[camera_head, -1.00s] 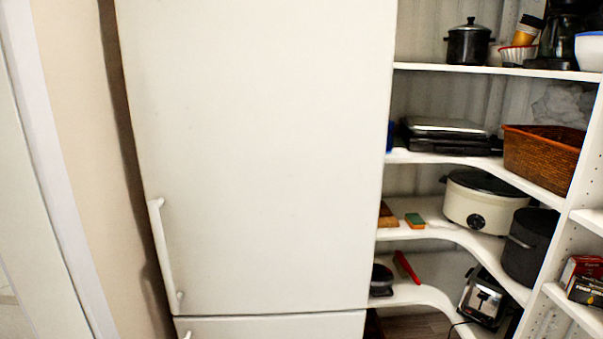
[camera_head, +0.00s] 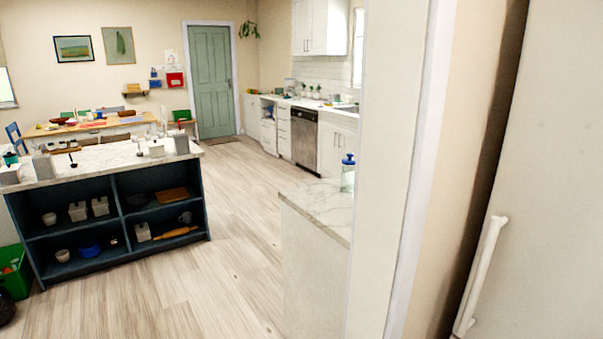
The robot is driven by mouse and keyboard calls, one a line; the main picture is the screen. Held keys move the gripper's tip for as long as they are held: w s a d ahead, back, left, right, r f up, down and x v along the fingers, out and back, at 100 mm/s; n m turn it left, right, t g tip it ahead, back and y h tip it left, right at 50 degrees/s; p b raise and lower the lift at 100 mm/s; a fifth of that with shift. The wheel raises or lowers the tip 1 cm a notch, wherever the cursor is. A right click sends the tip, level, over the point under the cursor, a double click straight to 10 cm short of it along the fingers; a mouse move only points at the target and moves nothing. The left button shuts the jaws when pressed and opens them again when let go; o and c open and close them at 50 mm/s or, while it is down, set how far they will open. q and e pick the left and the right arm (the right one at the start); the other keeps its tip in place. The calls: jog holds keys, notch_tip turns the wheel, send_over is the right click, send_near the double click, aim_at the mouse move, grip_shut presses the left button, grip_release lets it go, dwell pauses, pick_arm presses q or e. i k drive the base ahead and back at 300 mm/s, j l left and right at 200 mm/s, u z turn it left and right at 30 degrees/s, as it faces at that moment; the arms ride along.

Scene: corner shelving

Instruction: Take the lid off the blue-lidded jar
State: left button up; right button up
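A clear jar (camera_head: 347,182) with a blue lid (camera_head: 348,159) stands upright on a marble-topped counter (camera_head: 318,207), just left of the wall edge in the middle of the head view. The lid sits on the jar. The jar's right side is close to or partly cut off by the wall edge. Neither of my grippers is in view.
A wall end (camera_head: 388,170) and a white fridge (camera_head: 545,200) fill the right side. A dark island (camera_head: 125,192) with open shelves stands at the left, a green bin (camera_head: 14,275) beside it. Wooden floor (camera_head: 235,220) lies clear between island and counter, back to a green door (camera_head: 210,80).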

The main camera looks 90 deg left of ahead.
aim_at(349, 160)
jog(key=u, duration=2.45)
jog(key=i+j+z, duration=0.1)
jog(key=z, duration=0.45)
jog(key=i+j+z, duration=0.4)
jog(key=j, duration=0.25)
jog(key=j+z, duration=0.15)
jog(key=j, duration=0.2)
jog(key=i+j+z, duration=0.2)
jog(key=j, duration=0.2)
jog(key=k+l, duration=0.05)
jog(key=k, duration=0.05)
